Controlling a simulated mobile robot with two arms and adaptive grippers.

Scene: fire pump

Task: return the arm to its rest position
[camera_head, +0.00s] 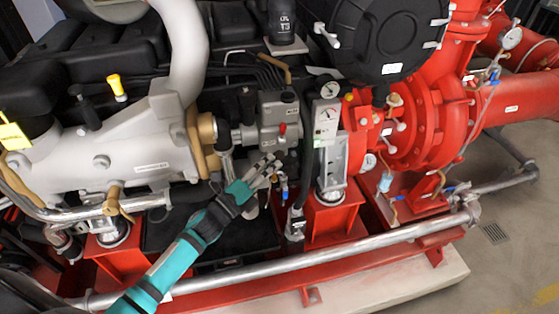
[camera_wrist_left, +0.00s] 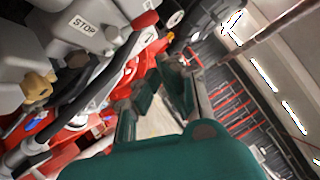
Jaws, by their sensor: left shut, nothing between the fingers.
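My left arm (camera_head: 180,250), teal and black, reaches up from the bottom left in the head view. My left gripper (camera_head: 268,168) is at its end, in front of the grey valve block (camera_head: 277,115) and just below it. The gripper is shut with nothing held. I cannot tell whether its fingertips touch the block. In the left wrist view, the gripper's green body and fingers (camera_wrist_left: 163,80) fill the lower middle. A grey housing marked STOP (camera_wrist_left: 85,20) is at the upper left there. My right gripper is not in view.
A red lever (camera_head: 282,130) and a blue-handled valve (camera_head: 284,190) are close to my gripper. Gauges (camera_head: 330,90) and the red pump casing (camera_head: 430,120) stand to the right. Open floor (camera_head: 520,220) is at the far right.

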